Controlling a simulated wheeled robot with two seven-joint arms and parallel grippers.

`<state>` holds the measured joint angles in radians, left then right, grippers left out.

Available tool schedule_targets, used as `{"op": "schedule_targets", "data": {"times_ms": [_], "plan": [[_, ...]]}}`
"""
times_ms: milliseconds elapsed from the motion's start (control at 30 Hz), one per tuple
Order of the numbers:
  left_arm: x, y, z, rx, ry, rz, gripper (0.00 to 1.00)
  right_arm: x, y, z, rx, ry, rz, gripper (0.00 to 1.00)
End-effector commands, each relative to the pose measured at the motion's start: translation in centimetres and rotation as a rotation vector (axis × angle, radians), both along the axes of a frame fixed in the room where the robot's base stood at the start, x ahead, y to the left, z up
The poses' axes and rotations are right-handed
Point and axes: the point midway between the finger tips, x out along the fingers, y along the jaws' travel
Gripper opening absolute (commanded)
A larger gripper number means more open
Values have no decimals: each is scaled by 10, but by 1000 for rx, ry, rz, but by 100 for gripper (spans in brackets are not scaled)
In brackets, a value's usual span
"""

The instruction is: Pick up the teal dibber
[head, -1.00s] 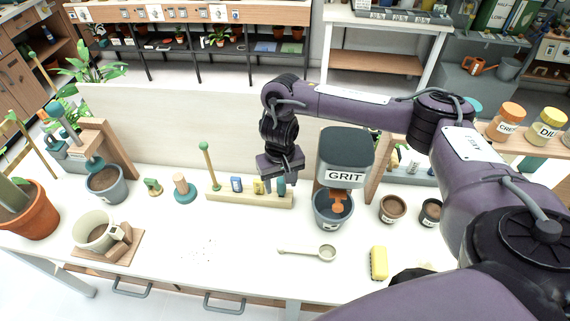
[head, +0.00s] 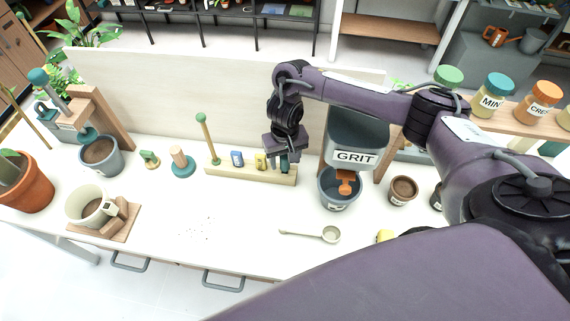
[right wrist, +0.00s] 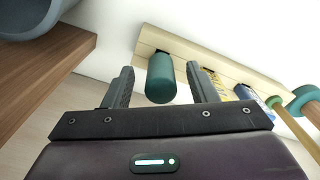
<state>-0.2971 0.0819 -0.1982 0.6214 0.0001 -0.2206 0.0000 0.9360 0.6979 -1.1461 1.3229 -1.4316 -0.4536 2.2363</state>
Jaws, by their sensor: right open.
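The teal dibber (right wrist: 160,78) stands in the pale wooden rack (head: 228,172) at the middle of the bench. In the head view only a small teal part of it (head: 285,168) shows under my right gripper. My right gripper (head: 284,160) points down over the rack's right end. In the right wrist view its two fingers (right wrist: 160,84) are open, one on each side of the dibber, with visible gaps. The rack (right wrist: 225,72) also shows there behind the dibber. My left gripper is not in view.
The grit hopper (head: 356,135) with a pot under it stands close right of the gripper. The rack also holds a blue item (head: 237,158), a yellow item (head: 260,162) and a tall green-topped stick (head: 206,138). A scoop (head: 330,234) lies in front; bench left of it is mostly clear.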

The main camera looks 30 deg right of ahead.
Motion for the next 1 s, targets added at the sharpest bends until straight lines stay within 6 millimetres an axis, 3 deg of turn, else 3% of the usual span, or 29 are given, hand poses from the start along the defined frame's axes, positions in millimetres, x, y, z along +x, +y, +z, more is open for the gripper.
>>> {"op": "schedule_targets", "data": {"times_ms": [167, 533, 833, 1000], "plan": [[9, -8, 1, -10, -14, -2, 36, 0, 0, 0, 0, -1, 1, 52], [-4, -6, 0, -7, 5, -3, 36, 0, 0, 1, 0, -1, 1, 6], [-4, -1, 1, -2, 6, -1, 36, 1, 0, 4, 0, -2, 1, 6], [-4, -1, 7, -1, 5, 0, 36, 1, 0, 19, 0, -3, 3, 6]]}}
